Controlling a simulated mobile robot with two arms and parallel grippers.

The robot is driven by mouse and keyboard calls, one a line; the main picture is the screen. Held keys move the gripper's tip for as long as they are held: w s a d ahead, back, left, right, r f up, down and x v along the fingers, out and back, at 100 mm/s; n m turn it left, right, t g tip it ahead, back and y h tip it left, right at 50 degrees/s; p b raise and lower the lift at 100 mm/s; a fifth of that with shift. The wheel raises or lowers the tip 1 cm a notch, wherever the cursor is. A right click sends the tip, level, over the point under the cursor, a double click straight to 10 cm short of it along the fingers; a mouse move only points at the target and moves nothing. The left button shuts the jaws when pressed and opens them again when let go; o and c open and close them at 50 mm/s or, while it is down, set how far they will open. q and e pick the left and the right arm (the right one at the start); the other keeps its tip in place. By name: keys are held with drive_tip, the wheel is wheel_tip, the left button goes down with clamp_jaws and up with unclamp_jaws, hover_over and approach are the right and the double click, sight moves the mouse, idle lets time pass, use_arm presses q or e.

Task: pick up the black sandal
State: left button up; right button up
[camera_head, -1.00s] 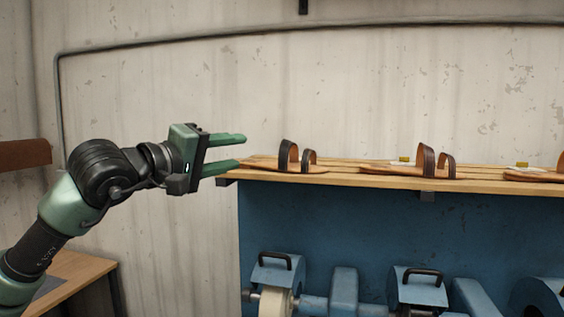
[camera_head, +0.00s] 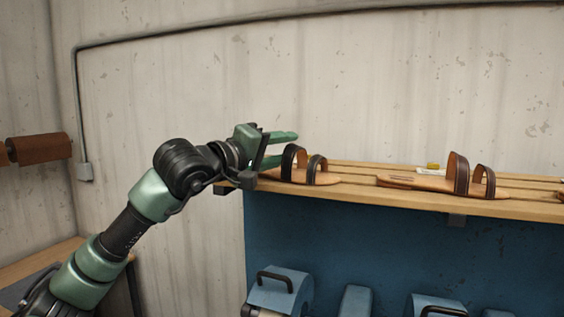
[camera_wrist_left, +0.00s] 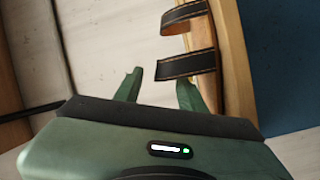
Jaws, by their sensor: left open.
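The black sandal (camera_head: 317,172), with two dark straps over a tan sole, lies at the left end of the wooden shelf (camera_head: 400,201). My left gripper (camera_head: 288,147) is open and empty at that end; in the head view its fingers overlap the rear strap. In the left wrist view the sandal's straps (camera_wrist_left: 187,66) show just beyond the open fingers (camera_wrist_left: 160,84), nearer the right finger. One strap's edge reaches toward the gap; I cannot tell whether they touch. My right gripper is not in view.
A second sandal with brown straps (camera_head: 460,174) lies farther right on the shelf. A small yellow-and-white item (camera_head: 432,167) is behind it. Blue machines (camera_head: 282,290) with black handles stand below. A brown roll (camera_head: 38,149) hangs on the left wall.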

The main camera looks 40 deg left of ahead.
use_arm(q)
drive_tip(key=w, duration=0.2)
drive_tip(key=shift+w+d, duration=0.2)
drive_tip(key=shift+w, duration=0.15)
drive_tip(key=shift+s, duration=0.2)
drive_tip(key=shift+w, duration=0.1)
clamp_jaws()
wheel_tip(320, 180, up, 10)
drive_tip(key=shift+r+p, duration=0.1)
drive_tip(key=shift+p, duration=0.3)
drive_tip(key=shift+a, duration=0.1)
idle(1.6)
